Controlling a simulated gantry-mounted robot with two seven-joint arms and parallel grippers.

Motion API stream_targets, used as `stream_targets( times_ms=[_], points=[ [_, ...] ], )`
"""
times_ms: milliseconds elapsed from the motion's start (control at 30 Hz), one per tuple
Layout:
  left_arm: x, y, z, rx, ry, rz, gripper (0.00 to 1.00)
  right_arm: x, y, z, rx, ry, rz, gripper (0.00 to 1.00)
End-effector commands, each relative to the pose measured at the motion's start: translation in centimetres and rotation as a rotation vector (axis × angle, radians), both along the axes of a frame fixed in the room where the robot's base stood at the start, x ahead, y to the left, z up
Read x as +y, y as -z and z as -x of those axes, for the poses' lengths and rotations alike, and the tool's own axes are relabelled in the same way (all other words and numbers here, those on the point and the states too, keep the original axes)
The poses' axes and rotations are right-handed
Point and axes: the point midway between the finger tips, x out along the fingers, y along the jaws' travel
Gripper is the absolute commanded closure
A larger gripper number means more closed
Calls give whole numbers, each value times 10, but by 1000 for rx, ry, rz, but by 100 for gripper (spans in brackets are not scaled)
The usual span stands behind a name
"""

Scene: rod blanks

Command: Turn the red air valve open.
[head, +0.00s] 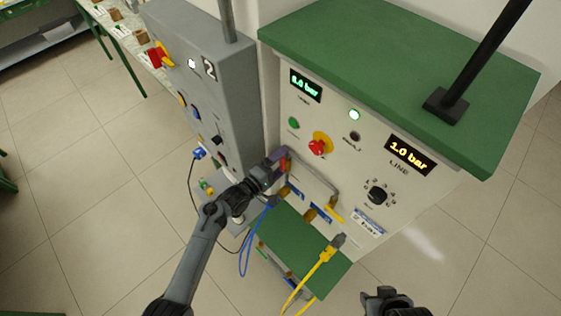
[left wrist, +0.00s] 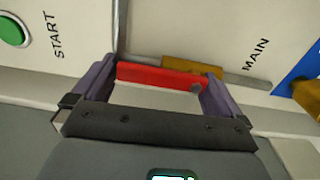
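The red air valve handle (left wrist: 155,75) shows in the left wrist view as a flat red bar lying across the picture, with a grey screw near its right end. A brass-coloured valve body (left wrist: 190,66) and grey pipe lie behind it. My left gripper (left wrist: 168,78) has its two purple fingers wide apart, one near each end of the bar; contact cannot be told. In the head view my left gripper (head: 281,158) is at the upper left of the panel's pipework and mostly hides the handle. My right gripper (head: 387,296) is low at the bottom edge, away from the panel; its fingers are unclear.
The white panel (head: 316,180) carries a red emergency knob (head: 317,147), a rotary dial (head: 377,195) and displays reading 6.0 bar and 1.0 bar. A grey cabinet (head: 188,58) marked 2 stands left. Blue and yellow cables (head: 322,258) hang below, near a small green shelf (head: 297,247).

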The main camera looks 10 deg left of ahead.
Motion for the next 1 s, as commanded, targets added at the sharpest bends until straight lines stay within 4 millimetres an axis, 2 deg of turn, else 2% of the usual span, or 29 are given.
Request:
stream_targets(
  times_ms=[233, 367, 800, 1000],
  points=[
    [2, 1, 2, 2, -1, -3, 0, -1, 0, 0, 0, -3, 4, 57],
    [9, 2, 10, 1, -3, -3, 0, -2, 1, 0, 0, -5, 9, 57],
    [51, 2, 68, 1, -1, -4, 0, -2, 7, 0, 0, -6, 8, 57],
    [63, 1, 82, 0, -1, -1, 0, -1, 9, 0, -1, -3, 4, 57]
  ],
)
